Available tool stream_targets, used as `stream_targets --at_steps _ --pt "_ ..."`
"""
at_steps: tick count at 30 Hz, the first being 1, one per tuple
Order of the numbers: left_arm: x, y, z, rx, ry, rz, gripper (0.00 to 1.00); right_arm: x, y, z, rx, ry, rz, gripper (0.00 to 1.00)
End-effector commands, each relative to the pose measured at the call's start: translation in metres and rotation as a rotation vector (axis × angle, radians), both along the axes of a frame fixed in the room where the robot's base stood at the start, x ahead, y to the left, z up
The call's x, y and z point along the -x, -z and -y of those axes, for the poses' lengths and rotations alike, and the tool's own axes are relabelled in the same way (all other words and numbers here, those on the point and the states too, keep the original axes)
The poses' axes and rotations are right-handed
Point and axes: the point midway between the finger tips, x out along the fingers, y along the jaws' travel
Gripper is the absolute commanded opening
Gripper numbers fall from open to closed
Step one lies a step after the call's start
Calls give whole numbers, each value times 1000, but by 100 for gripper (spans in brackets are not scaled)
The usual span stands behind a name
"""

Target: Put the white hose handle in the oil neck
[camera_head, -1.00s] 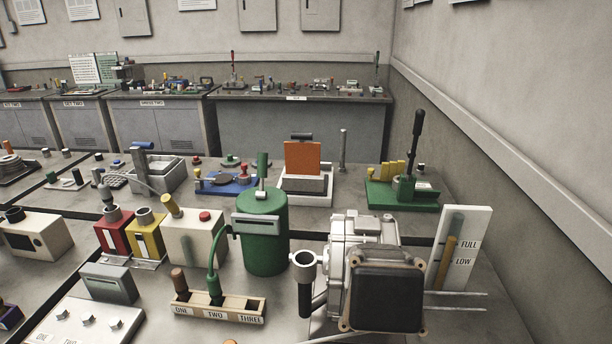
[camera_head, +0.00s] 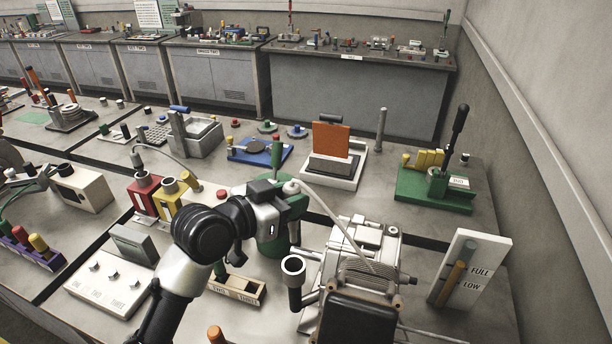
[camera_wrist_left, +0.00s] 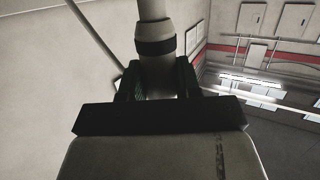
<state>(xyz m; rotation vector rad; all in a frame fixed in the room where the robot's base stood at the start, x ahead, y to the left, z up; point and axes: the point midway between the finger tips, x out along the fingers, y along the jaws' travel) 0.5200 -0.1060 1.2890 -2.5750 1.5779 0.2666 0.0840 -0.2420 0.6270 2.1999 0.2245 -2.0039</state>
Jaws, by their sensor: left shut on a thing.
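My left gripper (camera_head: 286,196) is shut on the white hose handle (camera_head: 291,187), in front of the green canister (camera_head: 279,249). In the left wrist view, the pale handle with a dark band (camera_wrist_left: 155,46) stands between the dark fingers of the left gripper (camera_wrist_left: 157,82). A thin white hose (camera_head: 345,232) runs from the handle down to the right across the engine. The oil neck (camera_head: 294,281), a pale-rimmed open cup on a dark tube, stands at the engine's left side, below and apart from the handle. My right gripper is not in view.
The silver engine (camera_head: 362,240) with its black front cover stands right of the neck. A FULL/LOW gauge (camera_head: 483,258) is farther right. Red and yellow cans (camera_head: 146,196) stand beyond my arm.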

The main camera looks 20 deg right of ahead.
Motion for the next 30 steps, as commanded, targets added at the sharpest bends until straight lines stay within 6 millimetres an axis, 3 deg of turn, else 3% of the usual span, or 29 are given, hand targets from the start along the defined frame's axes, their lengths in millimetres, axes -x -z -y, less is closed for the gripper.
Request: stream_targets --at_steps 6,16,30 --pt "-1 -4 3 2 18 -1 0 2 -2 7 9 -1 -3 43" --pt "0 -6 1 -1 17 0 0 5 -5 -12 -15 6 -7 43" --pt "0 35 2 0 18 -2 0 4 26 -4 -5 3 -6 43"
